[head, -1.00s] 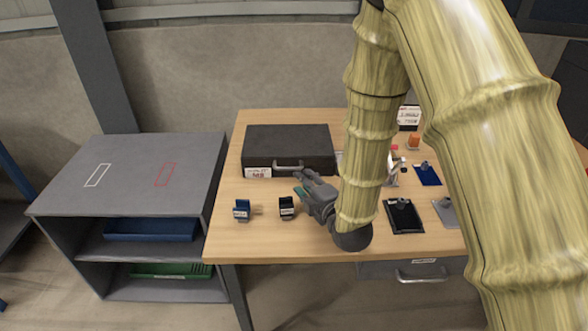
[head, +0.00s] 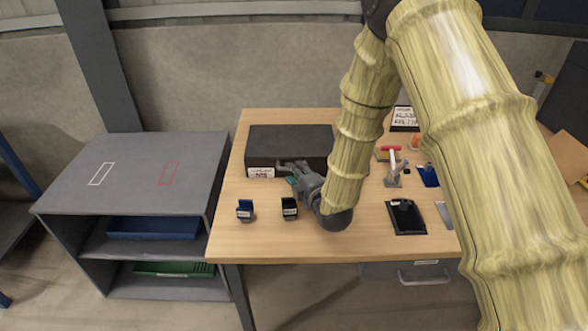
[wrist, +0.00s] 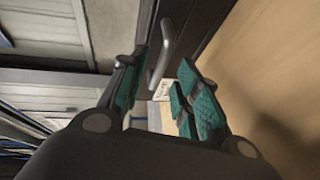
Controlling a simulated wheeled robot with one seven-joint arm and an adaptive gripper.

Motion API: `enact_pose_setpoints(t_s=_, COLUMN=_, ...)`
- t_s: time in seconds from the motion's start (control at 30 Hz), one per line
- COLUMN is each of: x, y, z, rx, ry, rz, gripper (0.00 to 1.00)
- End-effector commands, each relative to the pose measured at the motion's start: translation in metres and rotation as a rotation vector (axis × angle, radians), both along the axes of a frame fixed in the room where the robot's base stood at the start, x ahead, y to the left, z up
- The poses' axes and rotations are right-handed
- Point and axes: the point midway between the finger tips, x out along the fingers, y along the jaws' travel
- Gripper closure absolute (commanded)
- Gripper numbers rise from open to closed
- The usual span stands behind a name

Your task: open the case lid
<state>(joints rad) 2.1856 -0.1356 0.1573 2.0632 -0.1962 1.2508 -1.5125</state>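The black case (head: 290,143) lies with its lid down at the back left of the wooden table, and its front faces me. A white label (head: 261,172) is on its front, left of the handle. In the wrist view the grey case handle (wrist: 163,56) shows just beyond and between my fingertips. My gripper (head: 286,170) is at the case front, by the handle. In the wrist view my gripper (wrist: 168,75) is open, with its green finger pads apart on either side of the handle's near end. I cannot tell whether a pad touches the handle.
Two small dark blocks, the left one (head: 245,210) and the right one (head: 290,208), stand on the table in front of the case. A black tray (head: 405,217) and a red-handled clamp (head: 393,165) lie to the right. A grey shelf (head: 130,170) stands at the left.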

Motion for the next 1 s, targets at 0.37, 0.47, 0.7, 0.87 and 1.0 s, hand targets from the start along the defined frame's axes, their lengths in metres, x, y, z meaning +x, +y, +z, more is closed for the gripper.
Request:
enact_pose_setpoints(t_s=0.37, x=0.018, y=0.008, z=-0.004, rx=0.000, ry=0.000, rz=0.000, gripper=0.68)
enact_pose_setpoints(t_s=0.47, x=0.018, y=0.008, z=-0.004, rx=0.000, ry=0.000, rz=0.000, gripper=0.68)
enact_pose_setpoints(t_s=0.7, x=0.018, y=0.008, z=-0.004, rx=0.000, ry=0.000, rz=0.000, gripper=0.95)
enact_pose_setpoints(t_s=0.87, x=0.018, y=0.008, z=-0.004, rx=0.000, ry=0.000, rz=0.000, gripper=1.00)
enact_pose_setpoints(t_s=1.0, x=0.018, y=0.007, z=-0.003, rx=0.000, ry=0.001, rz=0.000, gripper=1.00)
